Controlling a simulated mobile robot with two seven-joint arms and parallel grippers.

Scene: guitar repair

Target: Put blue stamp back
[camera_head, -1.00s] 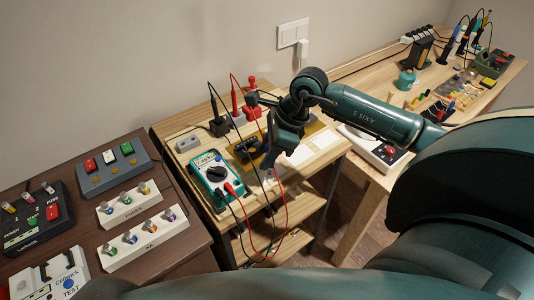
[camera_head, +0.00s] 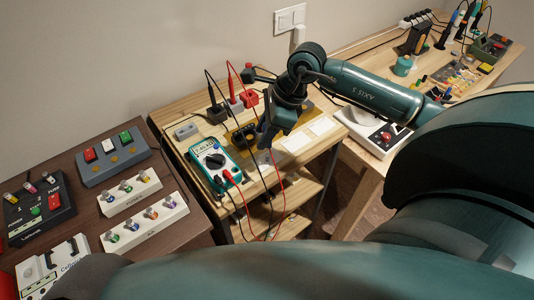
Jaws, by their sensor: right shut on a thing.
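My right gripper (camera_head: 265,143) points down over the small wooden table (camera_head: 180,107), above the brown mat right of the multimeter. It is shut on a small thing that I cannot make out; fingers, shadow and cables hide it. I cannot pick out a blue stamp for sure in this view. Small dark pieces (camera_head: 243,135) stand on the mat just left of the gripper. My left gripper is not in view.
A teal multimeter (camera_head: 213,162) with red and black leads lies close left of the gripper. The leads hang across the work area. Black (camera_head: 216,113) and red (camera_head: 250,98) blocks stand behind. White cards (camera_head: 306,137) lie right. Pedals (camera_head: 112,157) fill the left table.

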